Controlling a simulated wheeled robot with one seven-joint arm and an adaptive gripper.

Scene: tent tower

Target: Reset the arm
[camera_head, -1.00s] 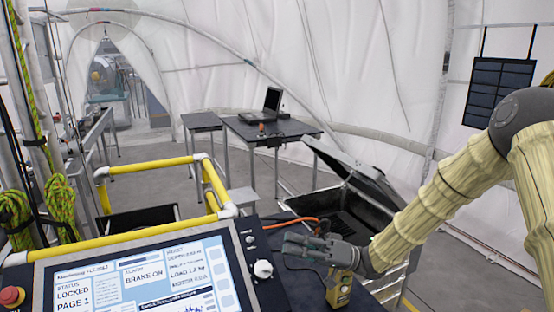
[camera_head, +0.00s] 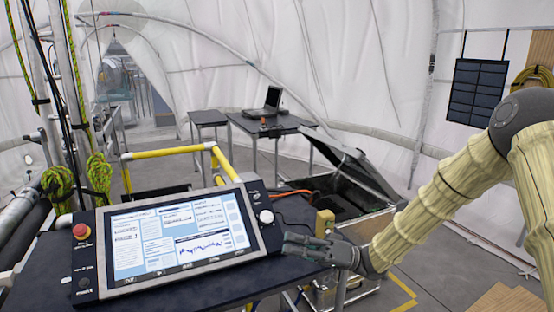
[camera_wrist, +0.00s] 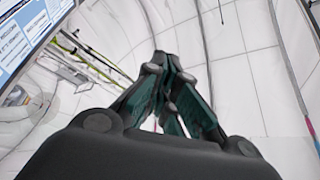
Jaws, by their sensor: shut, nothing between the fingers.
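My arm, in a cream padded sleeve, reaches in from the right in the head view. My gripper (camera_head: 296,246) is shut and empty, just right of the control panel's screen (camera_head: 182,236), over the dark desk. In the wrist view my gripper (camera_wrist: 160,62) shows its fingers together at the tips, with white tent wall beyond. A corner of the screen (camera_wrist: 28,28) shows at the upper left of the wrist view. A small tan box (camera_head: 325,223) stands close behind the gripper in the head view.
An open black case (camera_head: 352,166) stands behind my forearm. A yellow railing (camera_head: 165,151) runs behind the panel. A red button (camera_head: 81,231) and a white knob (camera_head: 266,217) flank the screen. A table (camera_head: 300,124) with a laptop (camera_head: 272,98) is farther back.

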